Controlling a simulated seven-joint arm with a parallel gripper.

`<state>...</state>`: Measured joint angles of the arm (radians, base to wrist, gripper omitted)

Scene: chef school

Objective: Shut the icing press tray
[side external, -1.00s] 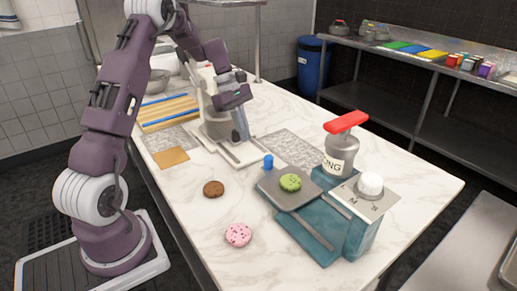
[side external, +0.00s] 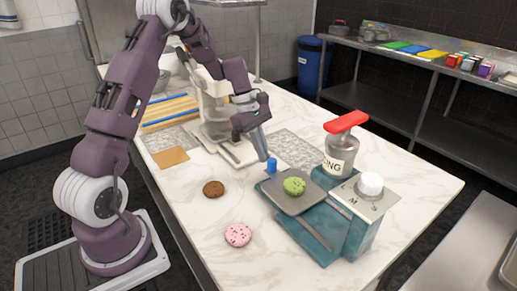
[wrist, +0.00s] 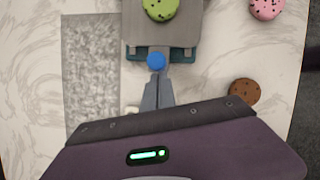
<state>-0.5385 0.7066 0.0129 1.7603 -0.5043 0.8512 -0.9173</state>
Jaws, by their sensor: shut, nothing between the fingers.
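The icing press is a teal machine (side external: 318,236) with an icing canister (side external: 340,158) under a red lever. Its grey tray (side external: 318,201) sticks out on the left side and bears a green cookie with dark chips (side external: 294,187). In the wrist view the tray (wrist: 180,37) is at the top, with the green cookie (wrist: 160,8) partly cut off. A blue knob (side external: 271,165) is at the tray's outer end; it also shows in the wrist view (wrist: 156,61). My gripper (side external: 264,156) is shut and empty, its tips (wrist: 158,78) against or very close to the knob's outer side.
A brown cookie (side external: 213,189) and a pink cookie (side external: 238,235) lie on the marble table in front of the tray. A white machine (side external: 212,105) stands behind my gripper. A grey speckled mat (side external: 292,147) lies behind the tray. The table's front right is clear.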

